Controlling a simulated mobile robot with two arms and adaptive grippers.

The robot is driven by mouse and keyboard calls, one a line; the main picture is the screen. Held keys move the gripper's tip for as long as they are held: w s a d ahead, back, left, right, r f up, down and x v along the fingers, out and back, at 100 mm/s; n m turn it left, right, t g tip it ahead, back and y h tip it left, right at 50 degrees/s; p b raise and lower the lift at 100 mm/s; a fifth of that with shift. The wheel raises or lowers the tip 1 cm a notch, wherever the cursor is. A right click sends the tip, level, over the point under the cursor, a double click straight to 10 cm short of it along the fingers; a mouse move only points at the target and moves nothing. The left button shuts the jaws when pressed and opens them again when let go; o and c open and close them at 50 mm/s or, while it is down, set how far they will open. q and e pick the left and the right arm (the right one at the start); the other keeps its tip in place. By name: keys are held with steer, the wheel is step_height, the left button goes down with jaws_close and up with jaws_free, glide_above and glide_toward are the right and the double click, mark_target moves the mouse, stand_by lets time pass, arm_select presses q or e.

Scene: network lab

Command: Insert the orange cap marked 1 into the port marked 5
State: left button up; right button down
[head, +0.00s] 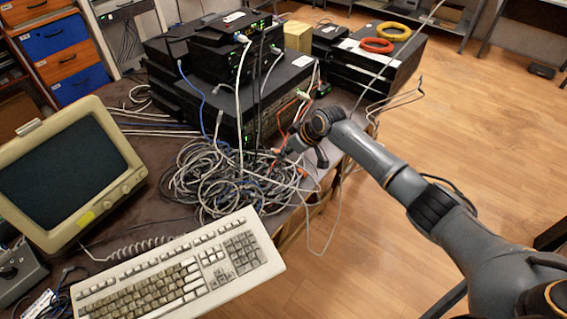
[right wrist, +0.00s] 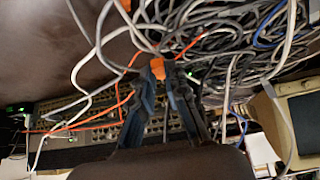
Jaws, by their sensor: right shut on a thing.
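My right gripper (head: 287,150) reaches in from the right in the head view, over the cable pile in front of the stacked network boxes. In the right wrist view my right gripper (right wrist: 165,70) is shut on a small orange cap (right wrist: 157,68) at its fingertips. Its mark cannot be read. The panel with rows of ports (right wrist: 85,125) shows in the right wrist view beyond the fingers, partly hidden by cables and the gripper. The port numbers are too small to read, so I cannot tell port 5. The cap is apart from the panel. My left gripper is not in view.
A tangle of grey cables (head: 215,180) lies on the table before the network boxes (head: 275,95). Orange and white cables hang close to my right gripper. A keyboard (head: 180,270) and a monitor (head: 70,170) stand at the left. Open floor (head: 480,120) lies at the right.

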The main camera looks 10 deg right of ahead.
steer(key=w, duration=0.1)
steer(key=w+b, duration=0.1)
steer(key=w, duration=0.1)
steer(key=shift+w+a+f, duration=0.1)
steer(key=shift+w+a, duration=0.15)
steer(key=shift+w+a+m+b, duration=0.15)
steer(key=shift+w+m+b, duration=0.15)
steer(key=shift+w+b, duration=0.2)
steer(key=w+b, duration=0.1)
steer(key=b, duration=0.1)
steer(key=w+a+b, duration=0.1)
steer(key=shift+w+a+b, duration=0.1)
steer(key=shift+a+b, duration=0.2)
steer(key=shift+b, duration=0.1)
steer(key=shift+w+a+b, duration=0.5)
steer(key=shift+w+b, duration=0.1)
steer(key=shift+b, duration=0.5)
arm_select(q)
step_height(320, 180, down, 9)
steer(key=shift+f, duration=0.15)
arm_select(e)
steer(key=shift+w+a+r, duration=0.1)
steer(key=shift+r, duration=0.15)
steer(key=c, duration=2.1)
jaws_free()
steer(key=shift+w, duration=0.1)
jaws_close()
